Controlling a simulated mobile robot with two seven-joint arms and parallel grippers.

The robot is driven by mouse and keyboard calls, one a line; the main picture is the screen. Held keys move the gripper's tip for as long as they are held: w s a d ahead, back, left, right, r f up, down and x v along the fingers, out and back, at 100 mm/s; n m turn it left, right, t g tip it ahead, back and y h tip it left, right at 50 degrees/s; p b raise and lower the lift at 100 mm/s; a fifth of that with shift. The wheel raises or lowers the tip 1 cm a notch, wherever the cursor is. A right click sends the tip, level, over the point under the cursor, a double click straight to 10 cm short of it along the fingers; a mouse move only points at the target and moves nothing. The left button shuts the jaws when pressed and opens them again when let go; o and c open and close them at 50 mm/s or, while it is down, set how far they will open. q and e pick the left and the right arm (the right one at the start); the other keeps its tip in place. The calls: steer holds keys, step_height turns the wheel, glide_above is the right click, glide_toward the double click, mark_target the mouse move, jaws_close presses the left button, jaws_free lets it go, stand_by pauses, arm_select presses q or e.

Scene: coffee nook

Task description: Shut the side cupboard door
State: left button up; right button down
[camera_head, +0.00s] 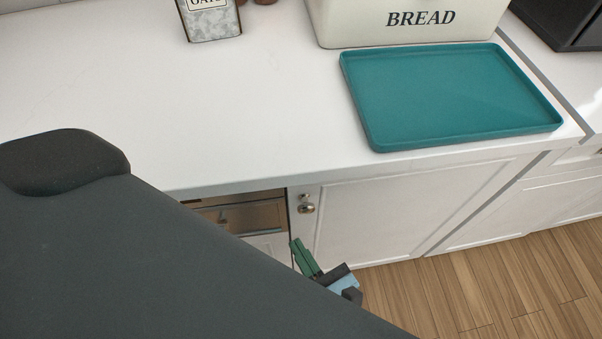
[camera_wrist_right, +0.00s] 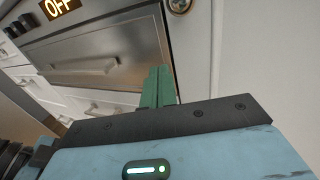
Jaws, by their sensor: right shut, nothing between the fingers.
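The white side cupboard door (camera_head: 410,212) is under the counter, right of my right gripper in the head view. It has a raised panel and a round metal knob (camera_head: 305,207) near its upper left corner. A narrow dark line runs down its left edge; I cannot tell whether it is flush or slightly ajar. My right gripper (camera_head: 305,258) has its green fingers together, empty, below the knob. In the right wrist view the fingers (camera_wrist_right: 158,88) point toward the seam left of the door (camera_wrist_right: 245,55), with the knob (camera_wrist_right: 178,5) above. I cannot tell whether they touch it. My left gripper is not in view.
A metal-fronted appliance (camera_wrist_right: 100,55) with an OFF display is left of the door. On the white counter (camera_head: 150,90) are a teal tray (camera_head: 450,95), a bread bin (camera_head: 400,20) and a patterned tin (camera_head: 210,20). Wood floor (camera_head: 500,285) is clear. My dark body part hides the lower left.

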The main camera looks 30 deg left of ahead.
steer(key=b+v, duration=0.1)
steer(key=v, duration=0.6)
steer(key=shift+s+d, duration=0.15)
steer(key=shift+d, duration=0.2)
